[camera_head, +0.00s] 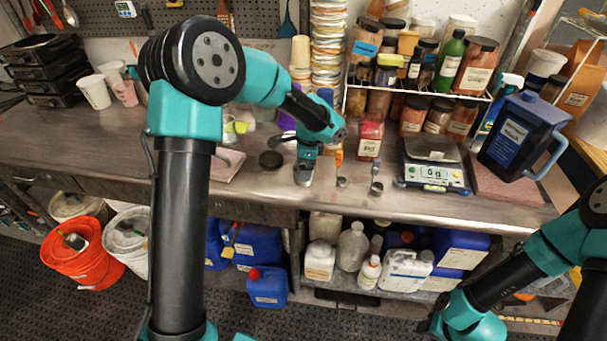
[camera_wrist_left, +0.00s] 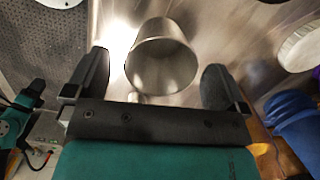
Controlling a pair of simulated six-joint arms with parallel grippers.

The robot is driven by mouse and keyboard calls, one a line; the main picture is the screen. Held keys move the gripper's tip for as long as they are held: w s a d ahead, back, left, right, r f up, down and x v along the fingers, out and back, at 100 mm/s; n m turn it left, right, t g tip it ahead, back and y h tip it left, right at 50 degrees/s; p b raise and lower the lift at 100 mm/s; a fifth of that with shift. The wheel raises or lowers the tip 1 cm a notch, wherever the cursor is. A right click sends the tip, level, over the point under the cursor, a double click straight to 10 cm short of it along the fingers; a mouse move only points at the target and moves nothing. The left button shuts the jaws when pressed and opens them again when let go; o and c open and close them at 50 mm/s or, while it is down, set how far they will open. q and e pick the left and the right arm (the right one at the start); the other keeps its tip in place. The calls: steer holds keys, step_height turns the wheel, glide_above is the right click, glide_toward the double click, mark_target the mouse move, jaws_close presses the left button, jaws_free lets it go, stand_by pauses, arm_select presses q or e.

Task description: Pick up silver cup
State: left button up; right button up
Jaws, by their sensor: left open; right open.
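The silver cup (camera_wrist_left: 160,60) is a plain metal cup that shows large in the left wrist view, its round mouth facing the camera. My left gripper (camera_wrist_left: 157,82) is open, with one dark finger on each side of the cup and visible gaps to it. In the head view my left gripper (camera_head: 304,172) is low over the bench near its front edge, and a silver surface shows at its tip. My right gripper (camera_head: 440,325) is low at the bottom right, away from the bench, open; its fingers are hard to make out.
Two small metal cups (camera_head: 376,187) (camera_head: 341,182) stand right of my left gripper. A black lid (camera_head: 271,160) lies to its left. A scale (camera_head: 435,172) and a blue jug (camera_head: 517,135) are farther right. Jars fill the rack (camera_head: 418,92) behind. The bench's front edge is close.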

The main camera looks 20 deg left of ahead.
arm_select(q)
steer(key=shift+a+f, duration=0.2)
steer(key=shift+f, duration=1.6)
steer(key=shift+c, duration=0.5)
steer(key=c, duration=0.9)
steer(key=shift+o, duration=0.2)
steer(key=shift+r, duration=0.15)
steer(key=shift+r, duration=1.5)
steer(key=shift+s+d+r, duration=0.15)
steer(key=shift+s+r, duration=0.05)
steer(key=shift+s, duration=0.1)
steer(key=s+d, duration=0.3)
steer(key=s, duration=0.4)
steer(key=s+d+r, duration=0.1)
steer(key=s+d, duration=0.2)
steer(key=s, duration=0.4)
steer(key=shift+r, duration=0.15)
steer(key=shift+s, duration=0.1)
